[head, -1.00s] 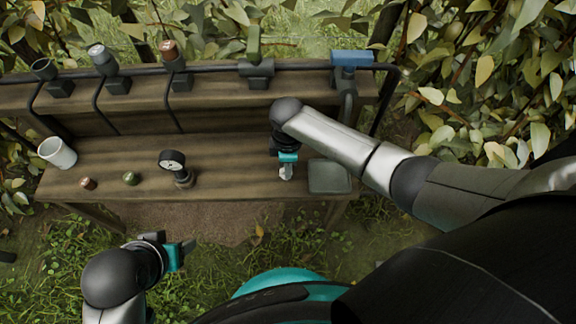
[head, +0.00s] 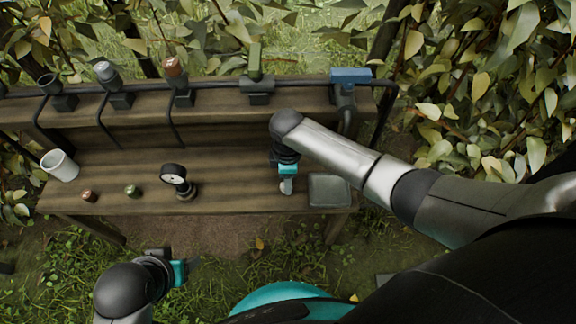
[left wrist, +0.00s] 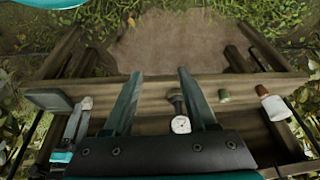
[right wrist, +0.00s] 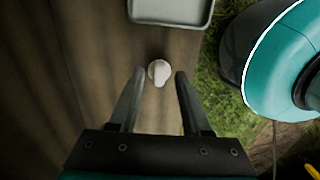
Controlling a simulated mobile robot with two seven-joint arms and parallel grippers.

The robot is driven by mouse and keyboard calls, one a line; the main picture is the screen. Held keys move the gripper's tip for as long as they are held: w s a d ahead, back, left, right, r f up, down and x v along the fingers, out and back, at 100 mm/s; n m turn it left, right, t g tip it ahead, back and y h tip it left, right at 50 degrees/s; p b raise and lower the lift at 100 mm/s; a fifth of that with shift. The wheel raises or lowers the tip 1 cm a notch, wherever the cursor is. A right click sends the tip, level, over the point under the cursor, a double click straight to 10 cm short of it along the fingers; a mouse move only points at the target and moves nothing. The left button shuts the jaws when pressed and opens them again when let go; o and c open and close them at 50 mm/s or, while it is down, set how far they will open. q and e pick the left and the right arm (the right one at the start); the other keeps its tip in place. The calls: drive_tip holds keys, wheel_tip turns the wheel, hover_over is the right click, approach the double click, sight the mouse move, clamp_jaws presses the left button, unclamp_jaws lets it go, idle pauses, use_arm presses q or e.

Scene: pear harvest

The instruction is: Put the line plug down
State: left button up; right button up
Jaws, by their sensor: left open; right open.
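A small pale plug, which I take as the line plug (right wrist: 159,72), is on the wooden bench between the spread fingers of my right gripper (right wrist: 159,76). The fingers stand apart from it on both sides. In the head view my right gripper (head: 287,186) is over the bench front, left of the grey tray (head: 330,190), and largely hides the plug. The pale plug also shows in the left wrist view (left wrist: 87,103), beside the right fingers. My left gripper (head: 190,270) is open and empty in front of the bench; its spread fingers show in the left wrist view (left wrist: 158,80).
A rear shelf carries several pipe fittings and a blue-topped valve (head: 350,76). Bench between gauge and right gripper is clear.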

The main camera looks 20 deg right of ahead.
wheel_tip(320, 180, up, 5)
drive_tip(key=p, duration=0.2)
drive_tip(key=shift+p, duration=0.4)
drive_tip(key=shift+r+p, duration=0.4)
drive_tip(key=shift+r, duration=0.3)
drive_tip(key=shift+s+a+f, duration=0.25)
drive_tip(key=shift+s+f, duration=0.05)
drive_tip(key=s+a+f+m+t+y, duration=0.1)
drive_tip(key=s+a+f+m+y, duration=0.1)
drive_tip(key=s+f+m, duration=0.4)
use_arm(q)
wheel_tip(320, 180, down, 8)
drive_tip(key=s+g, duration=0.1)
drive_tip(key=s, duration=0.1)
drive_tip(key=shift+s+a, duration=0.2)
use_arm(e)
drive_tip(key=s+d+m+t+h, duration=0.1)
drive_tip(key=s+d+m, duration=0.5)
drive_tip(key=s, duration=0.5)
drive_tip(key=shift+d+f+m+t+h, duration=0.3)
drive_tip(key=shift+d+m+t+h, duration=0.05)
drive_tip(key=shift+m+t+h, duration=0.05)
